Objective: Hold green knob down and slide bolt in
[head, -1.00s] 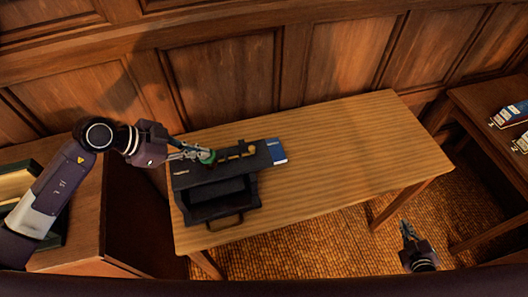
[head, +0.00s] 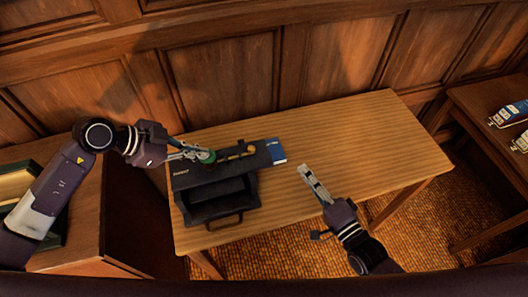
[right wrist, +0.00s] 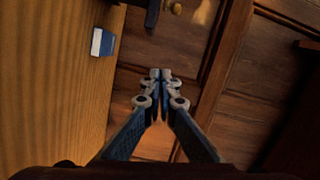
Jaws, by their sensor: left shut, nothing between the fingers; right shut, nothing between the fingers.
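A black box (head: 195,178) stands on the left part of the wooden table. On its top are a green knob (head: 208,157) and a brass bolt (head: 235,153) in dark holders to the right of the knob. My left gripper (head: 204,153) is shut, its tips at the green knob and partly covering it. I cannot tell whether the knob is pressed down. My right gripper (head: 303,168) is shut and empty over the table, right of the box and apart from it. In the right wrist view its shut tips (right wrist: 160,74) show, with a brass piece (right wrist: 175,8) at the top edge.
A blue-and-white block (head: 277,151) lies against the box's right end; it also shows in the right wrist view (right wrist: 103,43). An open drawer or tray with a handle (head: 226,222) faces front. The table's right half (head: 370,140) is clear. A panelled wall stands behind.

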